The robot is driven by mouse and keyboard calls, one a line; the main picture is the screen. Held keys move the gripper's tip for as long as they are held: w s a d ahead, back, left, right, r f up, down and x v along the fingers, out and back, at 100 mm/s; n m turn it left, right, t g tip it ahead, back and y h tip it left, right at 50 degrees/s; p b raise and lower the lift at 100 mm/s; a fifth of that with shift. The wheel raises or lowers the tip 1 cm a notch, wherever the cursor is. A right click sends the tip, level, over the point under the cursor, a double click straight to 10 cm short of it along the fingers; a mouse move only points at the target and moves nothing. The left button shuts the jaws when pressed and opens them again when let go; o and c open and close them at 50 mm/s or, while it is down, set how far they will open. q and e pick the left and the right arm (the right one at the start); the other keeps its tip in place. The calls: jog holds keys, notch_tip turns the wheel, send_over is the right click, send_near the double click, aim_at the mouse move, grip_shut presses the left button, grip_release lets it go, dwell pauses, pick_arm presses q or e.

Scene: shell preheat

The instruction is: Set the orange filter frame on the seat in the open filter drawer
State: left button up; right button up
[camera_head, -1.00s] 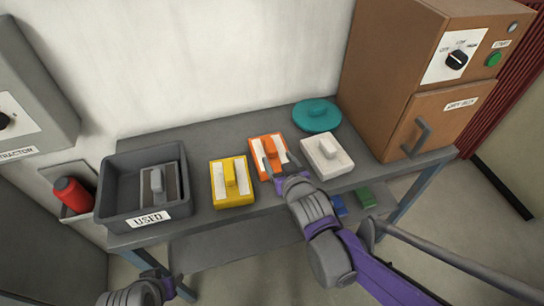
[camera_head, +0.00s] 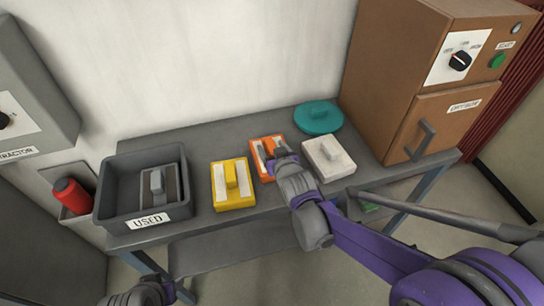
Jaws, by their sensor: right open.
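The orange filter frame (camera_head: 258,148) lies on the grey table with its grip block upward, between a yellow frame and a white frame. My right gripper (camera_head: 276,156) is open and over the orange frame, close to its grip block, and hides much of it. I cannot tell whether the fingers touch the block. My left gripper (camera_head: 140,298) is at the bottom left edge, low in front of the table; its fingers are not clear. I do not see an open filter drawer or its seat in this view.
The yellow frame (camera_head: 232,184), the white frame (camera_head: 327,158) and a teal round lid (camera_head: 318,118) stand close around. A grey USED bin (camera_head: 118,218) holds a grey frame (camera_head: 158,186). A brown oven (camera_head: 400,75) is at right, a red cylinder (camera_head: 72,195) at left.

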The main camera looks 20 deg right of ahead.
grip_shut()
jog(key=shift+r, duration=0.1)
dwell(0.4)
